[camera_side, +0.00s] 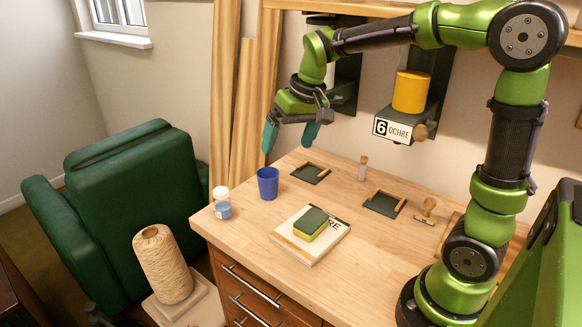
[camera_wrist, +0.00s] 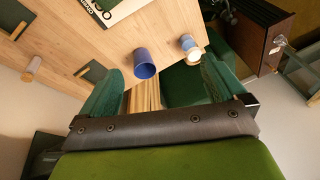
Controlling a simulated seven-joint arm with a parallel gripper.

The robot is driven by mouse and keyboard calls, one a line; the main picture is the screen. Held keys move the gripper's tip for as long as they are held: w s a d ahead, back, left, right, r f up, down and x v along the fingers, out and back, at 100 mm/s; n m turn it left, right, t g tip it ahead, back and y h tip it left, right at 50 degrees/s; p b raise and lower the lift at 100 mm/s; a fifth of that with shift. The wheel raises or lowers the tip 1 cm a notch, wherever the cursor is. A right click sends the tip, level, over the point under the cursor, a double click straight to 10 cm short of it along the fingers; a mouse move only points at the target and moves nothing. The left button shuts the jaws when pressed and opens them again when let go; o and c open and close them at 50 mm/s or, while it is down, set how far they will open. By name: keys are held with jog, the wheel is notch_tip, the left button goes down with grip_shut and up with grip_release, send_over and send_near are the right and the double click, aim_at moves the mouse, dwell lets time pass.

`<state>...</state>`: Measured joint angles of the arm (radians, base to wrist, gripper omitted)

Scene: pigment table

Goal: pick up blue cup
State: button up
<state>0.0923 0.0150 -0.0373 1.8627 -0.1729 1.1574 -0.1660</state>
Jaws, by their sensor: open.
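The blue cup (camera_side: 268,183) stands upright on the wooden table near its left edge in the side view. In the wrist view the blue cup (camera_wrist: 145,64) shows beyond my fingertips, between the two fingers in the picture. My gripper (camera_side: 290,147) is open and empty, with teal fingers pointing down. It hangs above the table, higher than the cup and apart from it. In the wrist view my gripper's fingers (camera_wrist: 160,82) are spread wide at left and right. Nothing hides the cup in the side view.
A book (camera_side: 297,250) with a green-yellow sponge (camera_side: 311,225) lies in front. An ochre canister (camera_side: 411,92) sits on a wall shelf.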

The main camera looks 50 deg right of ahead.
jog(key=w+d+f+n+g, duration=0.1)
jog(key=w+d+f, duration=0.1)
jog(key=w+d, duration=0.15)
jog(key=w+d+f+g+h, duration=0.1)
jog(key=w+d, duration=0.1)
jog(key=w, duration=0.3)
jog(key=w+d+f+n+g, duration=0.1)
jog(key=w+d+f, duration=0.1)
jog(key=w, duration=0.3)
jog(key=n, duration=0.2)
send_over(268, 176)
jog(key=s+a, duration=0.1)
jog(key=a, duration=0.1)
notch_tip(268, 176, down, 10)
jog(key=r, duration=0.1)
jog(key=f, duration=0.5)
jog(key=shift+s+f, duration=0.3)
jog(key=shift+s, duration=0.1)
jog(key=c, duration=1.1)
